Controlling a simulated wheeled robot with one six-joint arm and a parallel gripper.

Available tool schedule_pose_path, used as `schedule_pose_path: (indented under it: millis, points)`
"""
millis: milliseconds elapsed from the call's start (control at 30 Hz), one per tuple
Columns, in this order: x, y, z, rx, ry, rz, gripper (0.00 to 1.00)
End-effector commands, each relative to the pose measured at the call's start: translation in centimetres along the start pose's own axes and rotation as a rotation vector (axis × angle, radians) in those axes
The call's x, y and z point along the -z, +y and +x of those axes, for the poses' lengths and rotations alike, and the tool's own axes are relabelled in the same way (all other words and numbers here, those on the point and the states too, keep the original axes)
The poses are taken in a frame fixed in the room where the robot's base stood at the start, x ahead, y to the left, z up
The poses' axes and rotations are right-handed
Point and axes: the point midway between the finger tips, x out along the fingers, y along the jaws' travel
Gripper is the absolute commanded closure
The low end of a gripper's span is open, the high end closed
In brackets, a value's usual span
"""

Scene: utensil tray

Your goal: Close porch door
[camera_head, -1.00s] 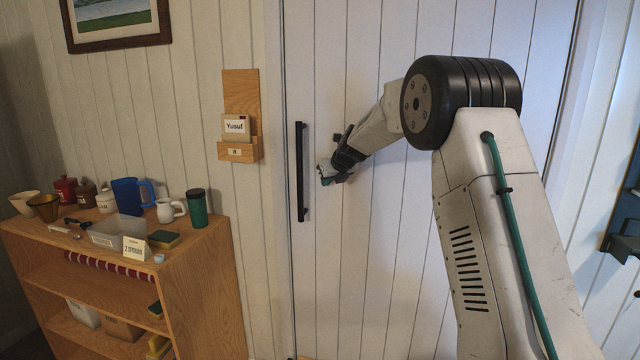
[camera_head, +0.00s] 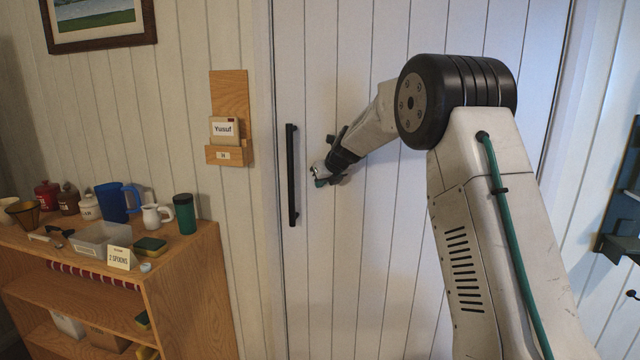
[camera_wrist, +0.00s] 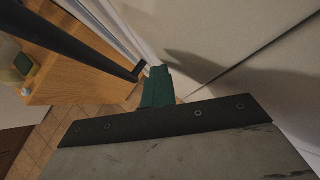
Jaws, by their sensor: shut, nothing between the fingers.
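The porch door (camera_head: 385,240) is a white plank panel. It looks flush with its frame on the handle side in the head view. Its black vertical bar handle (camera_head: 291,175) is near its left edge. My gripper (camera_head: 316,178) is just right of the handle, close to the door's face; whether it touches the door I cannot tell. In the wrist view its green fingertips (camera_wrist: 157,88) are shut together with nothing between them, and the dark handle bar (camera_wrist: 70,40) runs past them at the upper left.
A wooden shelf unit (camera_head: 185,290) stands left of the door with mugs, a green tumbler (camera_head: 185,213), a clear bin (camera_head: 100,240) and sponges. A wooden wall holder (camera_head: 229,118) with a "Yusuf" card hangs above it. Dark hardware (camera_head: 625,245) is at the right edge.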

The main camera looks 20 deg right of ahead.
Motion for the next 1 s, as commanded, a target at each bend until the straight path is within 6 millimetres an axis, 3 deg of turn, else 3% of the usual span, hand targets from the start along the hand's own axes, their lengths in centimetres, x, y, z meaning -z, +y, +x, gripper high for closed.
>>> schedule_pose_path:
  millis: [133, 233, 500, 867, 1000]
  points:
    - [1.2, 2.1, -1.4, -0.005, 0.009, 0.004, 1.00]
    - [0.6, 3.9, -3.6, -0.009, 0.006, 0.000, 1.00]
    - [0.1, 5.9, -8.3, -0.005, 0.010, 0.007, 1.00]
    - [-0.1, 6.9, -9.8, -0.005, 0.013, 0.002, 1.00]
    - [0.2, 7.1, -9.8, -0.017, 0.028, -0.133, 1.00]
